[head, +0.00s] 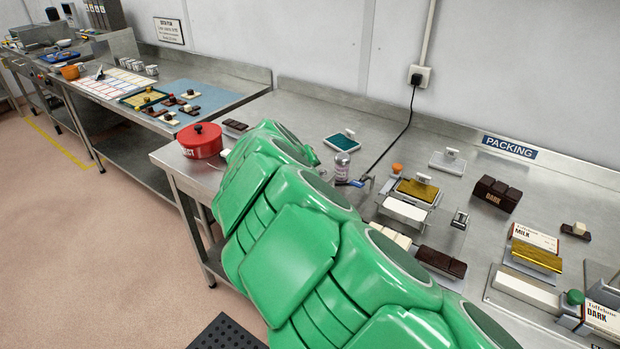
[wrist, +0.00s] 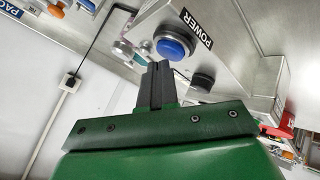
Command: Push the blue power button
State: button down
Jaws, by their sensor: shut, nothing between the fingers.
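The blue power button (wrist: 172,48) shows in the wrist view, a round blue dome in a metallic ring on a steel panel. A black label reading POWER (wrist: 197,28) is beside it. My gripper (wrist: 158,66) is shut and empty, its dark fingertips just below the button in the picture. I cannot tell whether the tips touch it; a small gap seems to show. In the head view my green arm covers the middle of the bench, and neither the button nor the gripper can be made out.
A red pot (head: 201,141) stands on the bench's left corner. A glass jar (head: 342,165), chocolate bars (head: 497,193) and a wall socket (head: 419,76) with a black cable lie beyond my arm.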

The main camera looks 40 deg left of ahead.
jog(key=shift+r, duration=0.1)
jog(key=shift+r, duration=3)
